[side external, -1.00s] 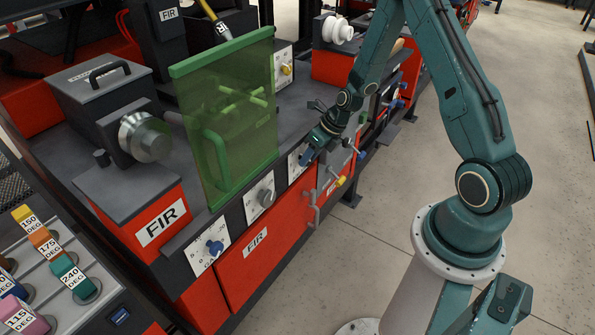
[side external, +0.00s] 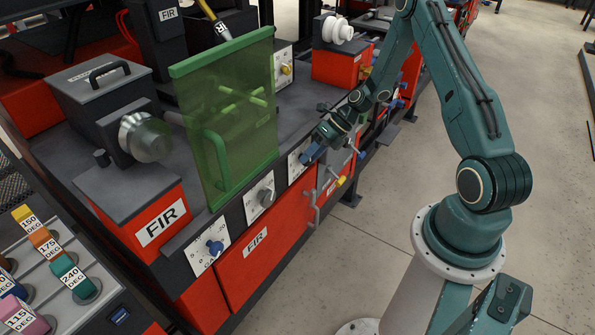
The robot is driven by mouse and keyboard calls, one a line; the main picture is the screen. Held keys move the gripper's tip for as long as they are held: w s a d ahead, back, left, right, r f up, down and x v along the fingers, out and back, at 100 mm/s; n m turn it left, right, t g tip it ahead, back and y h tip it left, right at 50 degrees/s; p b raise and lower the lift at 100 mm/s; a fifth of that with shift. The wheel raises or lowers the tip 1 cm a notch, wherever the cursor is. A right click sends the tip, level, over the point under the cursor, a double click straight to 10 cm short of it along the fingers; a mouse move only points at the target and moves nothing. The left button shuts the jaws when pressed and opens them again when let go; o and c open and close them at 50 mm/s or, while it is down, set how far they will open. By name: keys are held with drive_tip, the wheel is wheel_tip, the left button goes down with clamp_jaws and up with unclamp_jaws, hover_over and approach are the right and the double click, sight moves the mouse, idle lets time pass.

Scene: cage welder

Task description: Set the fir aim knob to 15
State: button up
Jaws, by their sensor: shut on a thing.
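Three white dial plates line the front of the red FIR station. The nearest plate has a blue knob (side external: 215,247), and the middle one has a grey knob (side external: 266,197). My gripper (side external: 306,158) is at the third dial plate (side external: 294,172), farther along. It is shut on the knob there, which the fingers hide. I cannot read that plate's label or the knob's setting from this view.
A green see-through shield (side external: 228,120) stands just behind the dials. The floor at right is open.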

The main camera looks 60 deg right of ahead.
drive_tip(key=o, duration=1)
drive_tip(key=v, duration=1.4)
drive_tip(key=shift+a, duration=0.1)
